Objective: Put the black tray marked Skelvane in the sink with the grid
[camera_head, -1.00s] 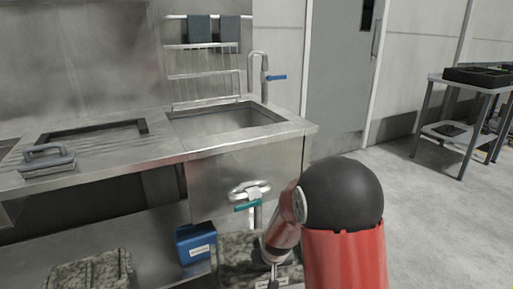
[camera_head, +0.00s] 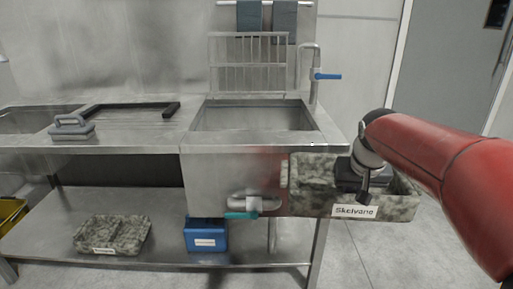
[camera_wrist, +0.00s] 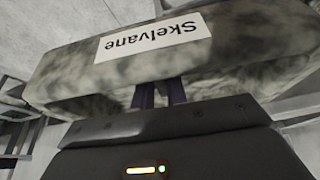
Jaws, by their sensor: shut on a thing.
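A tray marked Skelvane (camera_head: 400,206) hangs in the air at the front right of the sink, partly in front of its right side. It is mottled grey-green and black rather than plain black. My gripper (camera_head: 362,190) is shut on the tray's wall; the wrist view shows the fingers (camera_wrist: 160,95) gripping it below the upside-down label. The sink (camera_head: 252,117) is a steel basin, open at the top, and its visible inside looks empty. A wire grid (camera_head: 249,62) stands upright behind it. The tray is apart from the basin opening and lower than its rim.
A tap with a blue lever (camera_head: 314,75) rises at the sink's back right corner. A drain valve with a teal handle (camera_head: 242,215) sticks out below. Another mottled tray (camera_head: 112,233) and a blue box (camera_head: 205,236) sit on the lower shelf. A grey-handled tool (camera_head: 71,128) and black frame (camera_head: 130,109) lie left.

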